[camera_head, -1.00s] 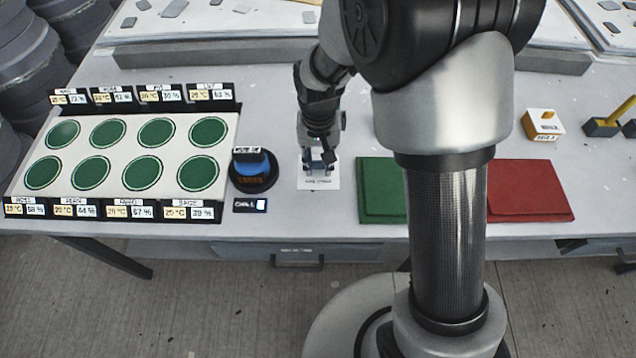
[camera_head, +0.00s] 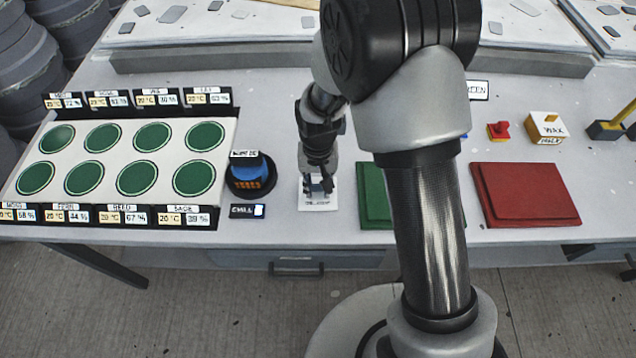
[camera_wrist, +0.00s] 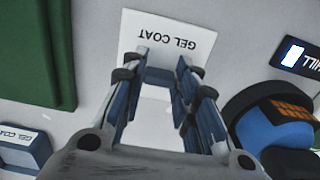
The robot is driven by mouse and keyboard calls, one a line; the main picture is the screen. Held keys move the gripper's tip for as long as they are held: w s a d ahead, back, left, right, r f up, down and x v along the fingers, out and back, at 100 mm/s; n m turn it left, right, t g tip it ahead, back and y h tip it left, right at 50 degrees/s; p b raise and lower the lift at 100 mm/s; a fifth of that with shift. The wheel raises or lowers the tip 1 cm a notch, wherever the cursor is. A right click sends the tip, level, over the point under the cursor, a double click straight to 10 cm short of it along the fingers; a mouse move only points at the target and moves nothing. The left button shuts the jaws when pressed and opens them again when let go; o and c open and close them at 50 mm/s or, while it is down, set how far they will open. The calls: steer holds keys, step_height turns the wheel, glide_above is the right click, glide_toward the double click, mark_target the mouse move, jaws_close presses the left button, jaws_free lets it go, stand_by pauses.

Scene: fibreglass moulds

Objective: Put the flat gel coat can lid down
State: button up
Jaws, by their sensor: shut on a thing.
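My gripper (camera_head: 318,186) points down low over the white label card (camera_head: 316,204) on the bench. In the wrist view my gripper (camera_wrist: 162,78) is shut on a small pale and blue piece between its fingertips, which I take to be the gel coat can lid (camera_wrist: 160,76). The fingers hide much of it, and I cannot tell whether it touches the card. The card reads GEL COAT upside down in the wrist view (camera_wrist: 170,38). A blue and white block marked GEL COAT (camera_wrist: 24,150) stands at the lower left of the wrist view.
A blue-topped round device (camera_head: 250,176) and a small CHILL sign (camera_head: 247,211) stand left of the card. A green pad (camera_head: 374,192) lies to its right, partly behind my arm. A red pad (camera_head: 525,195), wax block (camera_head: 545,128) and green-disc panel (camera_head: 120,158) lie farther out.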

steer(key=o, duration=0.9)
steer(key=shift+f, duration=0.1)
steer(key=shift+c, duration=0.2)
step_height(320, 180, up, 13)
steer(key=p, duration=0.4)
step_height(320, 180, up, 8)
steer(key=t, duration=0.1)
glide_above(318, 186)
steer(key=s+d, duration=0.2)
steer(key=d, duration=0.2)
steer(key=s+d+r+t, duration=0.1)
steer(key=s+d+r, duration=0.3)
steer(key=s, duration=0.5)
steer(key=s+d+r+t, duration=0.2)
steer(key=s+d+r, duration=0.2)
steer(key=s+r, duration=0.3)
steer(key=shift+s+d+r+t, duration=0.3)
steer(key=shift+s, duration=0.75)
